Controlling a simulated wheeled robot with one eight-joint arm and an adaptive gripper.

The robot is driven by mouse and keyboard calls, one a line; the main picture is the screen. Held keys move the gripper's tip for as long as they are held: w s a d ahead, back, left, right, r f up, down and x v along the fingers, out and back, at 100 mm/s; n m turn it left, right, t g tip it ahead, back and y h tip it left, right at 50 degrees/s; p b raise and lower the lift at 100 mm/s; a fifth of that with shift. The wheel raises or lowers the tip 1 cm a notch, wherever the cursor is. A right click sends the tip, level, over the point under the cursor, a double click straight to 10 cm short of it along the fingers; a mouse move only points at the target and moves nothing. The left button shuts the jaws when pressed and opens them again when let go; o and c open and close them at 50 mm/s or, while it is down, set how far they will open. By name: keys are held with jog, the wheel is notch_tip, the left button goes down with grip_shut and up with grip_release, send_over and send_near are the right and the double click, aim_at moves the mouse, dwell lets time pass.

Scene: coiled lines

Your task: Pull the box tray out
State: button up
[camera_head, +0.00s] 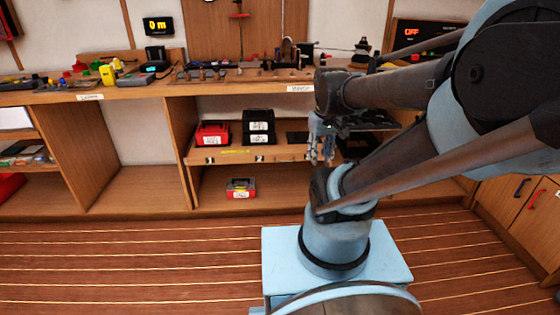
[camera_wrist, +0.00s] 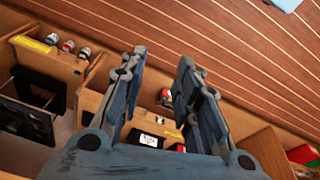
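The box tray (camera_head: 284,155) is a wooden shelf-like tray under the workbench, with the numbers 1 and 2 and a yellow strip along its front. A red box (camera_head: 212,134) and a black box (camera_head: 258,126) with white labels stand on it. My gripper (camera_head: 321,158) is in front of the tray's right part in the head view; the arm hides that end. In the wrist view, my gripper (camera_wrist: 160,58) has its two fingers apart with nothing between the tips. The black box (camera_wrist: 148,140) shows beyond the fingers there. I cannot tell whether the fingers touch the tray.
A small red box (camera_head: 241,188) sits on the lower shelf. The bench top (camera_head: 190,82) holds many tools. In the wrist view, a neighbouring compartment holds several cans (camera_wrist: 67,46) and a black crate (camera_wrist: 28,118). The striped floor (camera_head: 130,255) in front is clear.

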jog(key=w+a+r+n, duration=0.1)
jog(key=w+r+n, duration=0.25)
jog(key=w, duration=0.85)
jog(key=n, duration=1.2)
send_over(282, 158)
jog(key=s, duration=0.7)
notch_tip(282, 158, down, 15)
jog(key=w+f, duration=0.1)
jog(key=f, duration=0.4)
jog(key=w+f, duration=0.1)
jog(key=f, duration=0.5)
jog(key=w+f, duration=0.1)
jog(key=f, duration=0.5)
jog(key=shift+w+a+f, duration=0.1)
jog(key=shift+a+f, duration=0.05)
jog(key=shift+a, duration=0.1)
grip_shut()
